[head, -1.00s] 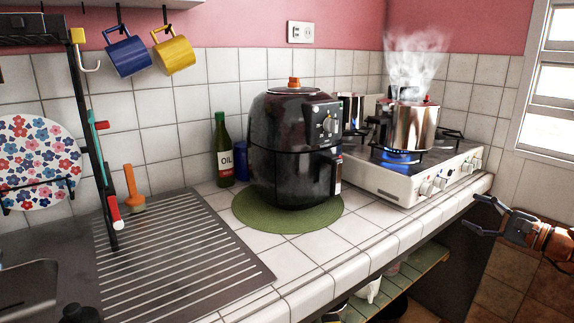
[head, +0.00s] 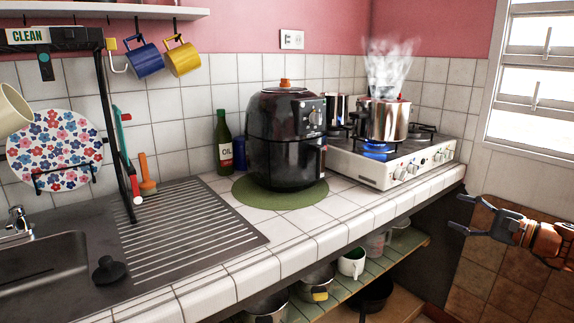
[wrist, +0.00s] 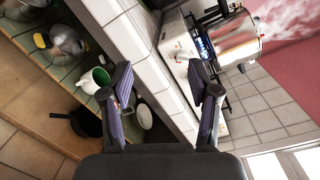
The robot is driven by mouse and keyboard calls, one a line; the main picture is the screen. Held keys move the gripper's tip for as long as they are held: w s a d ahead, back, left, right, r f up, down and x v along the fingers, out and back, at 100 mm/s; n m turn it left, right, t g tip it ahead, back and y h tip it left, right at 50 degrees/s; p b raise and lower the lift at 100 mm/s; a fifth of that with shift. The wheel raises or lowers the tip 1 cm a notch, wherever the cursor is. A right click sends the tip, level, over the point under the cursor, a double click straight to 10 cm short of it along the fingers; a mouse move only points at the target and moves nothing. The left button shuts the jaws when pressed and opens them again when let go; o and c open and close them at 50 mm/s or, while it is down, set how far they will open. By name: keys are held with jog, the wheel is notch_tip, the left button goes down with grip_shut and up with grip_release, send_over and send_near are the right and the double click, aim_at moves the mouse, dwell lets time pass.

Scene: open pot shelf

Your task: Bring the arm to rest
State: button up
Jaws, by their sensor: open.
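My gripper (head: 457,213) is at the right of the head view, off the front edge of the counter (head: 300,243) and to the right of the stove. Its two fingers point left and are spread apart, with nothing between them. In the wrist view my gripper (wrist: 210,88) also shows open and empty. Behind the gap there, the counter edge and part of the open shelf show, tilted.
A steaming steel pot (head: 389,120) stands on the lit gas stove (head: 385,170). A black air fryer (head: 285,140) sits on a green mat (head: 262,197). Below the counter, an open shelf (head: 338,290) holds pots and a white mug (head: 351,262). The floor at right looks clear.

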jog(key=s+a+r+n+g+y, duration=0.2)
jog(key=a+n+g, duration=0.5)
jog(key=a, duration=1.6)
jog(key=s+a+f+n+g+h, duration=0.1)
jog(key=s+a+f+n+g, duration=0.2)
jog(key=s+a, duration=0.35)
jog(key=s+a+f+n+g+h, duration=0.1)
jog(key=s+a+f+n+g, duration=0.15)
jog(key=s+a, duration=0.4)
jog(key=s+a+f+n+g+h, duration=0.2)
jog(key=s+a+f+g+h, duration=0.15)
jog(key=s+f, duration=0.4)
jog(key=s+d+f+n+h, duration=0.1)
jog(key=s+d+f+h, duration=0.15)
jog(key=s, duration=0.25)
jog(key=s+d+f+g+h, duration=0.1)
jog(key=s+d+f+h, duration=0.15)
jog(key=s, duration=0.25)
jog(key=s+d+f+n+h, duration=0.1)
jog(key=s+d+h, duration=0.1)
jog(key=s+d, duration=0.25)
notch_tip(320, 180, up, 20)
jog(key=s+t+p, duration=0.1)
jog(key=p, duration=1.7)
jog(key=shift+a+f, duration=0.2)
jog(key=shift+a, duration=0.1)
